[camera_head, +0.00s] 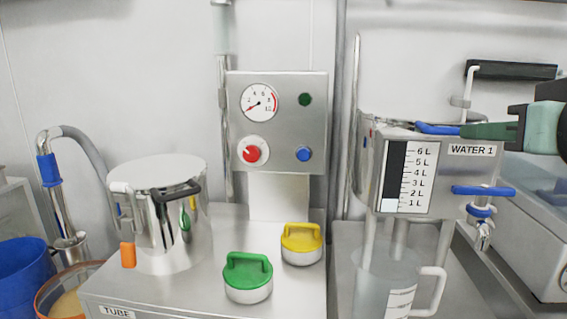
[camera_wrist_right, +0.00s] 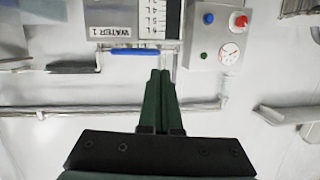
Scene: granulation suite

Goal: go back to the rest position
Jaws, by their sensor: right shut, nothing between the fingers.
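My right gripper (camera_head: 464,131) reaches in from the right in the head view, its dark green fingers shut and empty. It is by the upper blue lever (camera_head: 436,128) on top of the WATER 1 tank (camera_head: 448,172). In the right wrist view, which is upside down, the closed fingertips (camera_wrist_right: 160,73) lie beside the end of that blue lever (camera_wrist_right: 130,53). I cannot tell whether they touch. A second blue lever (camera_head: 483,190) sits above the tap on the tank's front. My left gripper is not in view.
A clear jug (camera_head: 385,285) stands below the tank. A control panel (camera_head: 277,120) with gauge and knobs rises behind the bench. On the bench are a steel pot (camera_head: 158,215), a green-lidded container (camera_head: 248,277) and a yellow-lidded one (camera_head: 301,244). A black-handled pipe (camera_head: 510,70) is behind my gripper.

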